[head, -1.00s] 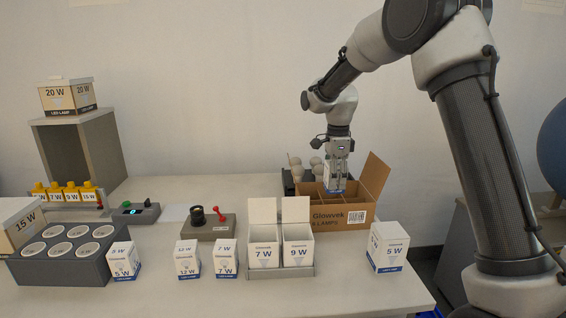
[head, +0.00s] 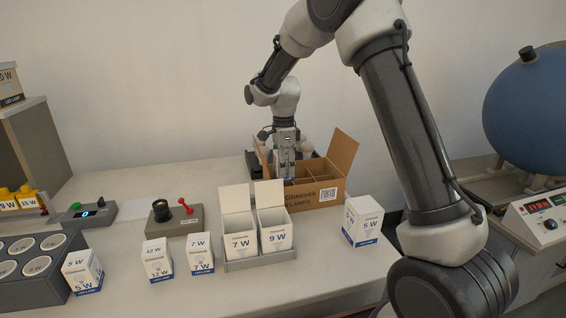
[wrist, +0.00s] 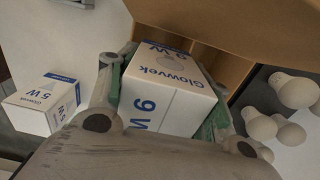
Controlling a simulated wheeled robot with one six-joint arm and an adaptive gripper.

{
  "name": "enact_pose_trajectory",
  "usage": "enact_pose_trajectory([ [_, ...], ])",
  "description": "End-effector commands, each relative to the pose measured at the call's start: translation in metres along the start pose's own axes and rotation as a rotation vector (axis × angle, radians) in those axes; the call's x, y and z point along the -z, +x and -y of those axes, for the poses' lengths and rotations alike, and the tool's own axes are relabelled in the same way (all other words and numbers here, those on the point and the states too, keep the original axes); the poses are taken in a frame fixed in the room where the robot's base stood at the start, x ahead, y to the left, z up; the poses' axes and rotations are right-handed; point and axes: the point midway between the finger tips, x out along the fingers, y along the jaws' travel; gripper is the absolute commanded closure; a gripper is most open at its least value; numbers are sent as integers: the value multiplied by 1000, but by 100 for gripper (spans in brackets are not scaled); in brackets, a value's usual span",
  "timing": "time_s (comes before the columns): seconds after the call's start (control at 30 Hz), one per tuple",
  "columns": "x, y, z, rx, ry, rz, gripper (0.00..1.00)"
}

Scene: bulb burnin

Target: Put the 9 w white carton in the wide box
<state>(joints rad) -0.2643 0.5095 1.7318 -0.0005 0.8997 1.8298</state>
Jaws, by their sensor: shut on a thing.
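My gripper (head: 285,160) is shut on a white carton marked 9 W (wrist: 165,90), which lies between its fingers in the wrist view. In the head view the carton is mostly hidden by the fingers and the box. The wide box is an open brown cardboard box (head: 316,193) marked Glowvek, with dividers inside and raised flaps. My gripper is at the left part of this box. The wrist view shows cardboard walls and an open compartment (wrist: 205,60) beside the carton. I cannot tell how deep the carton sits.
An open white 9 W carton (head: 274,233) and a 7 W carton (head: 239,238) stand in a grey holder in front of the box. A 5 W carton (head: 362,220) stands to the right. White bulbs (wrist: 293,90) lie beside the box in the wrist view.

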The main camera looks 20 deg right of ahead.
Motion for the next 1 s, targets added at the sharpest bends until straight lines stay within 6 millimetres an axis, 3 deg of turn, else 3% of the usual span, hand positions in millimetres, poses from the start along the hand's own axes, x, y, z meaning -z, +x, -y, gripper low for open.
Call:
enact_pose_trajectory([
  [0.33,0,3,0,-1,0,0,75],
  [0.9,0,31,0,-1,0,0,75],
  [0.93,0,32,0,0,0,0,49],
  [1.0,0,31,0,0,0,0,42],
])
